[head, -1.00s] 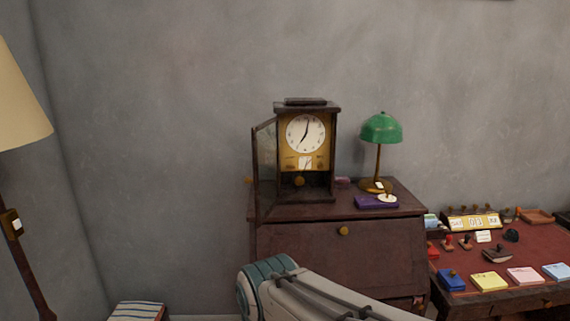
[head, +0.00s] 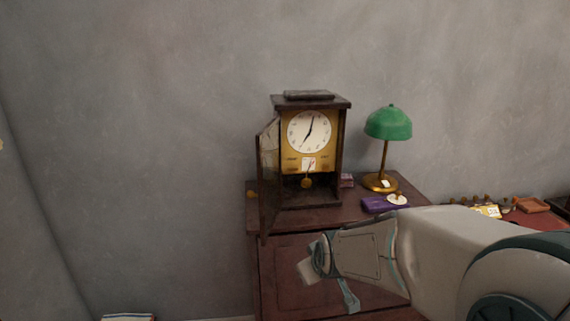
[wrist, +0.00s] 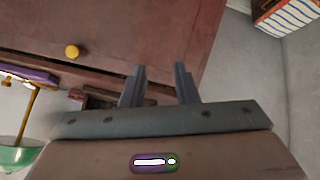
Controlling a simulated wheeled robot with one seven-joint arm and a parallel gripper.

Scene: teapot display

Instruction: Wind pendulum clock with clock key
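The pendulum clock (head: 309,131) stands upright on a dark red cabinet (head: 290,221). Its glass door (head: 268,175) is swung open to the left. The white dial and the brass pendulum bob (head: 306,183) show. I cannot make out a clock key in either view. My gripper (wrist: 159,68) is open, with nothing between its two fingers in the wrist view. It is in front of the cabinet, lower than the clock and apart from it. In the head view, my arm crosses the cabinet's front right.
A green lamp (head: 388,124) stands right of the clock, with a purple item (head: 373,204) and a small white disc (head: 397,198) before it. A red desk (head: 520,219) with small items is at the right. A striped thing (wrist: 287,17) lies low at the left in the head view.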

